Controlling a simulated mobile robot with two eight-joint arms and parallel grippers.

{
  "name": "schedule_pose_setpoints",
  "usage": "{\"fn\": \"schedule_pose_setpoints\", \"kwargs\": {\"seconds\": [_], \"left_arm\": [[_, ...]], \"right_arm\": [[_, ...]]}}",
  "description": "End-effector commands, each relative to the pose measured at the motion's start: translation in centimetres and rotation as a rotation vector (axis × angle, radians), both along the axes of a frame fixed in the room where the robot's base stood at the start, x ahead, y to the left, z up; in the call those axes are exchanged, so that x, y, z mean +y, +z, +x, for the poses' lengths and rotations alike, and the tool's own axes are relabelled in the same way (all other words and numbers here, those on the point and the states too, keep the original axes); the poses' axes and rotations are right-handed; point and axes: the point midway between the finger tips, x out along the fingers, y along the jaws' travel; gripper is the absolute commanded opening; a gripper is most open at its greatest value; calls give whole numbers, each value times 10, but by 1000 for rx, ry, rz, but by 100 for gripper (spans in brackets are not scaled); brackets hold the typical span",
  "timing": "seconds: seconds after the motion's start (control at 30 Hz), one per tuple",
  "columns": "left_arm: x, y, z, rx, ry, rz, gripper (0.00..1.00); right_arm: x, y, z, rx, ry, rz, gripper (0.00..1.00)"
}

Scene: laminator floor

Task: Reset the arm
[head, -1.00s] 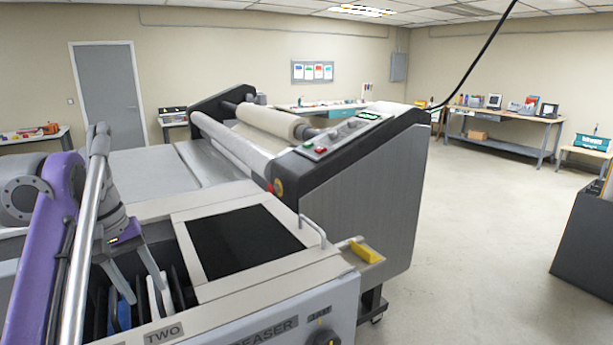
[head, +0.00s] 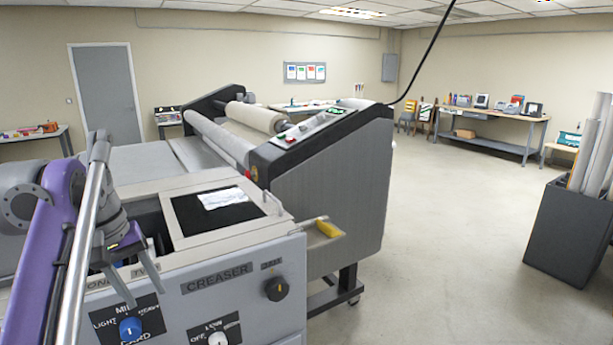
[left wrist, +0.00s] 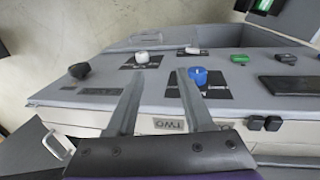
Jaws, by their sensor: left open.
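My left gripper (head: 140,284) is open, its two grey fingers apart and empty. In the head view it hangs in front of the creaser's (head: 185,250) front panel, with the purple arm behind it. In the left wrist view the fingers (left wrist: 160,102) reach over the panel, the right one near a blue knob (left wrist: 198,76). The blue knob also shows in the head view (head: 130,328), below the fingertips. I cannot tell whether a finger touches it. My right gripper is not in view.
A white knob (head: 218,339) and a black knob (head: 276,289) are on the same panel. A crumpled white sheet (head: 223,199) lies on the creaser's black top. The laminator (head: 330,190) stands behind. A dark bin of rolls (head: 568,235) is at right; the floor between is clear.

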Motion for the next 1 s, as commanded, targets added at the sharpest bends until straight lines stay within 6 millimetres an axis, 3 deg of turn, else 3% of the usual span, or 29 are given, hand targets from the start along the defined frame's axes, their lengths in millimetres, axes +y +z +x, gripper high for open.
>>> {"fn": "schedule_pose_setpoints", "kwargs": {"seconds": [0.17, 0.37, 0.7, 0.8, 1.0], "left_arm": [[-23, -25, -12, -54, -77, 52, 52], [-53, -77, -44, -136, -184, 125, 52], [-103, -223, -150, -319, -404, 259, 52], [-110, -255, -175, -357, -446, 282, 52], [-114, -282, -195, -389, -481, 304, 52]], "right_arm": [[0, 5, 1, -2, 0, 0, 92], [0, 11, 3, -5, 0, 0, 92], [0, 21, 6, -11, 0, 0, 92], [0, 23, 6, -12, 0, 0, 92], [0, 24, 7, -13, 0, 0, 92]]}}
